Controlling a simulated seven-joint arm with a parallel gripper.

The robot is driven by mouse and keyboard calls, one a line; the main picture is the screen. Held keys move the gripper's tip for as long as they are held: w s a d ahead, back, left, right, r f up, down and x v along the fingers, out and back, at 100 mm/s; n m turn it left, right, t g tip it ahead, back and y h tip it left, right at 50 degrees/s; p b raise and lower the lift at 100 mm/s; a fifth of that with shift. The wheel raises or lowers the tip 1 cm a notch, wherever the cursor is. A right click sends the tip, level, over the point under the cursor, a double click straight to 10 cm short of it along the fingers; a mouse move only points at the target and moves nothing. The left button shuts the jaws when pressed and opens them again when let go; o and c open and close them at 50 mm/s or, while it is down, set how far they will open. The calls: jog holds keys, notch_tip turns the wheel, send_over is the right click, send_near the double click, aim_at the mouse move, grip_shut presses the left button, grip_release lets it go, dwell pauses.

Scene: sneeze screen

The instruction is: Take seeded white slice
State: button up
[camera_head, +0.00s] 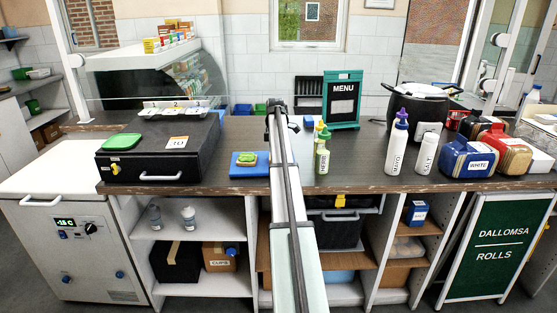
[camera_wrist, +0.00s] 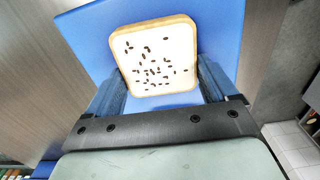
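In the wrist view, a white slice with a brown crust (camera_wrist: 160,55) and scattered dark seeds lies flat on a blue board (camera_wrist: 85,30). My gripper (camera_wrist: 157,68) has its fingers spread, one near each side of the slice. I cannot tell whether the fingers touch the crust. In the head view, my arm reaches over the counter and hides the gripper and the seeded slice. A small blue patch (camera_head: 293,127) shows just right of my arm's far end.
A blue board (camera_head: 250,171) bearing bread with green topping (camera_head: 246,158) lies left of my arm. A green-capped bottle (camera_head: 322,155) stands right of it. A menu sign (camera_head: 343,98) stands behind. Black case (camera_head: 160,147) is left; white bottles (camera_head: 397,145) stand right.

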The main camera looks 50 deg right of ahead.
jog(key=c, duration=0.5)
jog(key=shift+r, duration=0.1)
jog(key=shift+c, duration=0.2)
